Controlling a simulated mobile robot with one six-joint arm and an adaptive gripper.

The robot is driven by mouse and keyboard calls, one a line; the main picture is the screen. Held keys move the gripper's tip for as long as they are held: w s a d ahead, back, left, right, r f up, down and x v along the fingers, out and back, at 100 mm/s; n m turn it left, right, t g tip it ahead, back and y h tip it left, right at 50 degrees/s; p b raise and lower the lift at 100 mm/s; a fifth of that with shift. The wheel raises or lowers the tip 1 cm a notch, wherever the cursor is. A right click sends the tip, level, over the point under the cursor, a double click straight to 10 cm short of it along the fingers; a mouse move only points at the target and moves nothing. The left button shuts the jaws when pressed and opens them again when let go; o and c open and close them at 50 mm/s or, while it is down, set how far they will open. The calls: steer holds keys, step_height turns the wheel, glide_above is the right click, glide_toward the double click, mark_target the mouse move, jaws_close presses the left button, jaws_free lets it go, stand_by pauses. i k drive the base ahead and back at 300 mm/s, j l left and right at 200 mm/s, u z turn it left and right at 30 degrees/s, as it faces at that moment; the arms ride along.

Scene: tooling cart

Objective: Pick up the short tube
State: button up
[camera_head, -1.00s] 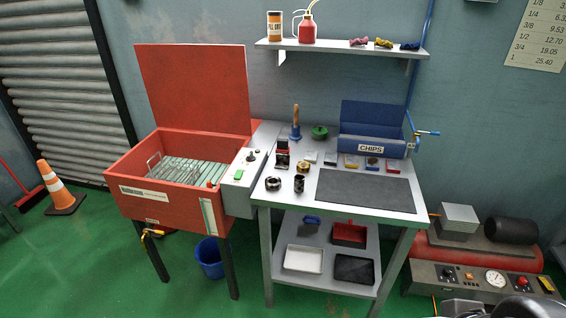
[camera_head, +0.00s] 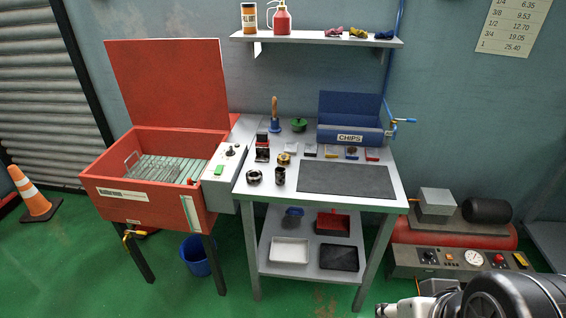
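A small dark upright cylinder (camera_head: 279,177), which looks like the short tube, stands near the front left of the grey cart top (camera_head: 330,205). A dark ring-like part (camera_head: 254,177) lies to its left, and a brass-coloured part (camera_head: 284,159) stands just behind it. They are small here, so I cannot be certain which is the tube. My arm shows at the bottom right, with what seems to be my gripper (camera_head: 388,310) cut off by the lower edge. It is low and right of the cart, well away from the cylinder. Its fingers cannot be made out.
A dark mat (camera_head: 346,180) lies right of the cylinder. A red parts washer (camera_head: 150,205) with raised lid adjoins on the left. A red compressor (camera_head: 455,235) sits on the floor at right.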

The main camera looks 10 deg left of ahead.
mark_target(281, 172)
steer(key=i+u, duration=0.15)
steer(key=u, duration=0.5)
steer(key=i+l+u, duration=0.25)
steer(key=i+l, duration=0.2)
steer(key=i, duration=0.25)
steer(key=i+l+u, duration=0.3)
steer(key=i+l, duration=0.3)
steer(key=i, duration=0.1)
